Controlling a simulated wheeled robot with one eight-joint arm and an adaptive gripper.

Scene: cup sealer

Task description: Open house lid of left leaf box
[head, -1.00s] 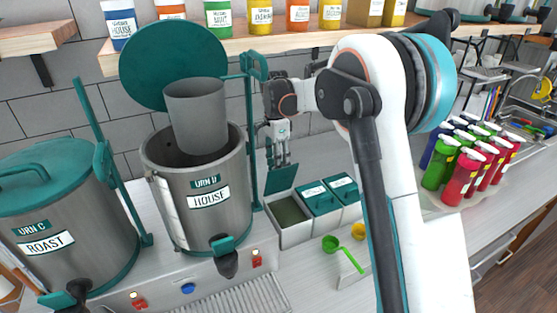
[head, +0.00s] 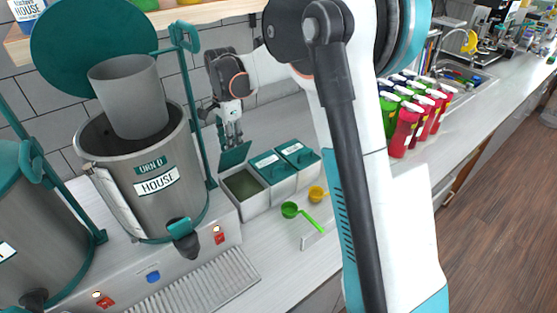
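The leaf box is a light container with several compartments on the counter. Its left compartment (head: 243,205) is uncovered and shows dark leaf inside. Its teal lid (head: 235,154) stands tilted up at the back edge. The other two teal lids, the middle one (head: 268,162) and the right one (head: 297,149), lie shut. My gripper (head: 231,140) points down just above and behind the raised lid. Its fingers look close together, but the gap is too small to judge. I cannot tell whether they touch the lid.
The open urn labelled HOUSE (head: 160,195) stands left of the box, with a grey cylinder (head: 130,98) at its top. A green scoop (head: 290,210) and a yellow scoop (head: 316,194) lie in front. Coloured bottles (head: 405,130) stand to the right.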

